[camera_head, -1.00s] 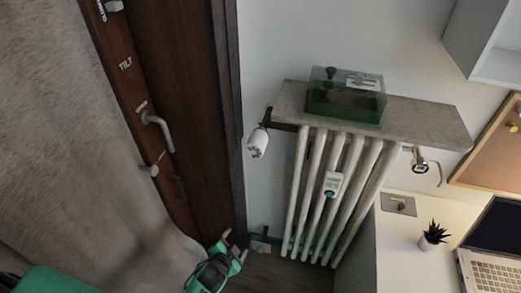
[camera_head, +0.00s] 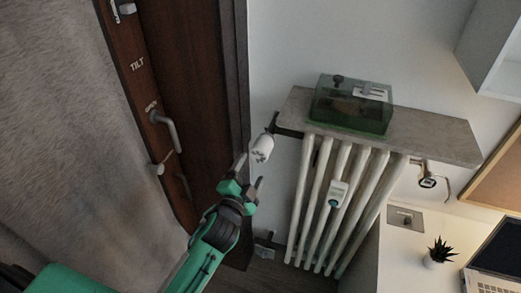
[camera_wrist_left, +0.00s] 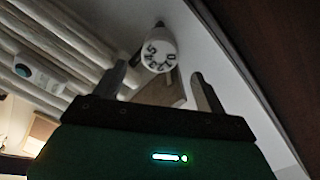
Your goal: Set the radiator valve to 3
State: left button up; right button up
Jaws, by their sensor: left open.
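The white radiator valve (camera_head: 262,147) sticks out at the upper left corner of the white radiator (camera_head: 318,200). Its numbered dial face also shows in the left wrist view (camera_wrist_left: 158,55), but the digits are too small to read surely. My left gripper (camera_head: 248,172) is open and empty, just below and left of the valve. In the left wrist view, its two fingers (camera_wrist_left: 157,85) stand apart, with the valve beyond and between them. My right gripper is not in view.
A stone shelf (camera_head: 430,135) above the radiator carries a green transparent box (camera_head: 350,105). A small white device (camera_head: 338,193) hangs on the radiator ribs. A dark wooden door frame (camera_head: 205,95) stands close on the left. A white desk (camera_head: 400,260) is at right.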

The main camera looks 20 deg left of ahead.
aim_at(258, 157)
pick_arm(q)
jog(key=w+p, duration=0.1)
jog(key=w, duration=0.7)
jog(key=shift+w+d+p, duration=0.1)
jog(key=shift+w+p, duration=0.3)
jog(key=shift+c, duration=0.2)
jog(key=c, duration=0.9)
